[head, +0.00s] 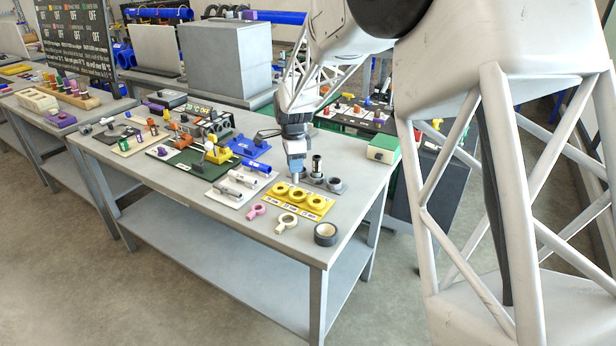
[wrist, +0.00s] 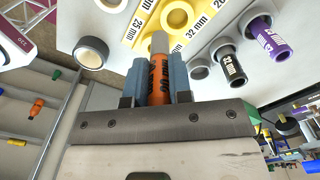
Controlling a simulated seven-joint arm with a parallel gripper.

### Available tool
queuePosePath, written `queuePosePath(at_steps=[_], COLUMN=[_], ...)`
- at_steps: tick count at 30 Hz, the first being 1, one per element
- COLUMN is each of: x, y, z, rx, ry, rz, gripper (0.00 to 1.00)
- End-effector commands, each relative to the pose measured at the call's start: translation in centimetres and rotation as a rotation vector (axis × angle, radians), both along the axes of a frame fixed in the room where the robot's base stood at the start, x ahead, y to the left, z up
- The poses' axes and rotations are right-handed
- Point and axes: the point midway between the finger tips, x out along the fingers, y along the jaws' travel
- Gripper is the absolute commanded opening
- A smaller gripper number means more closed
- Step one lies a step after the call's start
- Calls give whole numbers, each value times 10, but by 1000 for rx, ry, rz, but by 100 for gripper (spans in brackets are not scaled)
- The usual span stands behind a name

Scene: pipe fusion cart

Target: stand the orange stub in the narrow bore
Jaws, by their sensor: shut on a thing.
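The orange stub (wrist: 159,82), with dark lettering and a pale grey end, is held between the two blue fingers of my gripper (wrist: 160,75). In the head view my gripper (head: 295,165) points down over the right part of the table, and the fingers mostly hide the stub. A grey holder bears an empty-looking round bore (wrist: 197,69), a black stub marked 32 mm (wrist: 229,64) and a purple stub (wrist: 263,37). In the head view the bore (head: 335,184) is right of the black stub (head: 317,165). The held stub is apart from the bore.
A yellow plate (head: 270,209) with several yellow rings lies in front of the holder. A black tape roll (head: 325,234), a pink ring piece (head: 256,211) and a beige one (head: 286,223) lie near the front edge.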

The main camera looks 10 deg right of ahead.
Motion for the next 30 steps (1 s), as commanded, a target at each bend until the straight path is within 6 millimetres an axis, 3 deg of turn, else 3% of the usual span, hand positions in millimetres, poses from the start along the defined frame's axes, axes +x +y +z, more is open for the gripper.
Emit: queuePosePath(at_steps=[6, 12, 30], x=[44, 68, 75], y=[20, 32, 36], z=[1, 2, 2], rx=[0, 0, 0], ry=[1, 1, 1], rz=[6, 7, 11], gripper=[0, 0, 0])
